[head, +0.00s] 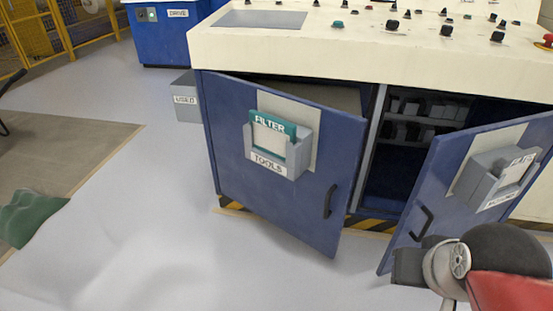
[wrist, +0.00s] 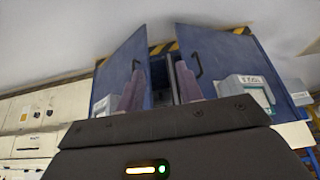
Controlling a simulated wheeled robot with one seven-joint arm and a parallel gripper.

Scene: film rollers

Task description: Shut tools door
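The tools door (head: 230,150) is the blue left door of the console cabinet. It stands partly open, swung toward me, with its black handle (head: 329,201) near its free right edge. A grey pocket marked TOOLS (head: 268,167) on it holds a green FILTER folder (head: 271,140). In the wrist view, turned upside down, the tools door (wrist: 215,52) is at the right and its handle (wrist: 198,66) faces the middle. My gripper (wrist: 159,70) is open and empty, its two fingers apart. In the head view my gripper (head: 408,266) is at lower right, in front of the other door.
The other blue door (head: 405,235) is also open, with its own handle and pocket. Dark shelves show between the doors. The cream console top (head: 330,45) carries knobs. A grey USED box (head: 186,98) hangs at the cabinet's left side.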

